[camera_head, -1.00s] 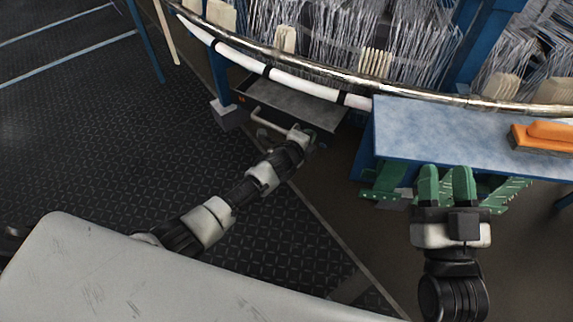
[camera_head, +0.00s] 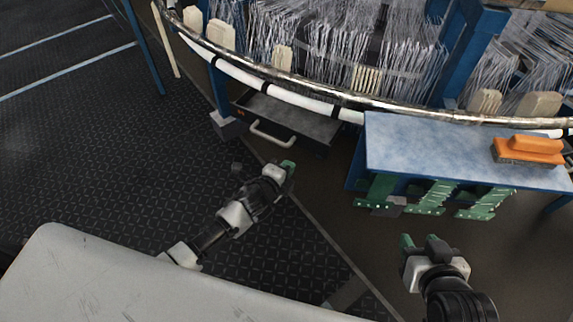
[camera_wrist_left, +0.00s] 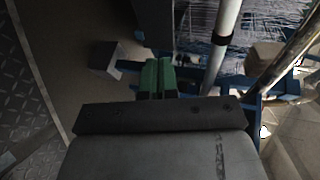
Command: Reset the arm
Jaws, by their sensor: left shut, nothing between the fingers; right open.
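My left gripper (camera_head: 288,168) is shut and empty above the dark floor, apart from the drawer handle, in the head view. Its green fingertips (camera_wrist_left: 157,76) lie together in the left wrist view. My right gripper (camera_head: 421,244) is open and empty at the lower right, in front of the blue workbench. The grey drawer (camera_head: 290,121) under the loom has a pale bar handle (camera_head: 270,136) and is pulled out, with its inside showing.
The circular loom's metal ring (camera_head: 300,82) curves across the top. The blue workbench (camera_head: 430,150) at right holds an orange-handled brush (camera_head: 530,148). A grey surface (camera_head: 110,280) fills the lower left. The patterned floor (camera_head: 100,150) at left is clear.

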